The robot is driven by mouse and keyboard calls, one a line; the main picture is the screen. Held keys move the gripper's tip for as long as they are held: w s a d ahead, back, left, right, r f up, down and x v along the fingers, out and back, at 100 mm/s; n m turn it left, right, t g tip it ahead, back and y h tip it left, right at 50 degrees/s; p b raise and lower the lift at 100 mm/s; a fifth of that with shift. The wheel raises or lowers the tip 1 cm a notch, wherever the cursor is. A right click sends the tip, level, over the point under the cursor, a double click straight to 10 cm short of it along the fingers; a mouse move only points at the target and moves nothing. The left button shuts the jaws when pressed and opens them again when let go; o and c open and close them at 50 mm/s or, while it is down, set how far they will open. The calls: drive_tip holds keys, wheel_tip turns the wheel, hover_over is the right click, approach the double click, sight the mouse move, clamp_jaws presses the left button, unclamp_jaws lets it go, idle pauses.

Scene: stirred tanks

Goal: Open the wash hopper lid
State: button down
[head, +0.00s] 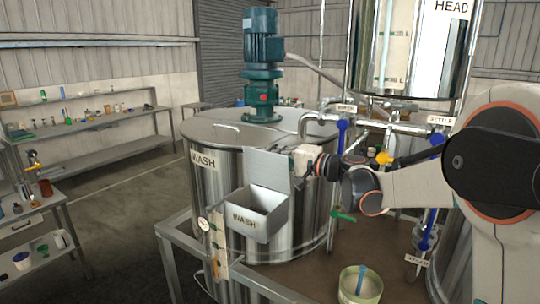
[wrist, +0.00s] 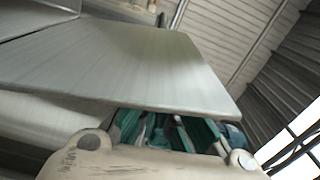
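The wash hopper (head: 258,220) is a grey metal box marked WASH on the front of the wash tank. In the wrist view a large flat metal plate, which looks like the lid (wrist: 130,65), fills the upper left and middle. My gripper (head: 299,160) is at the right edge of the raised lid, close to it or touching; I cannot tell which. In the wrist view the cream gripper body shows at the bottom; its fingertips are not clear, and I cannot tell if they hold anything.
The steel wash tank (head: 205,140) carries a green motor (head: 263,55) on top. Pipes with blue (head: 342,135) and yellow (head: 384,157) valve handles stand right of my gripper. Floor at left is open before the shelves.

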drive_tip(key=shift+d, duration=0.1)
drive_tip(key=c, duration=1.8)
unclamp_jaws()
drive_tip(key=shift+w, duration=0.1)
drive_tip(key=shift+o, duration=0.4)
drive_tip(key=v, duration=1.2)
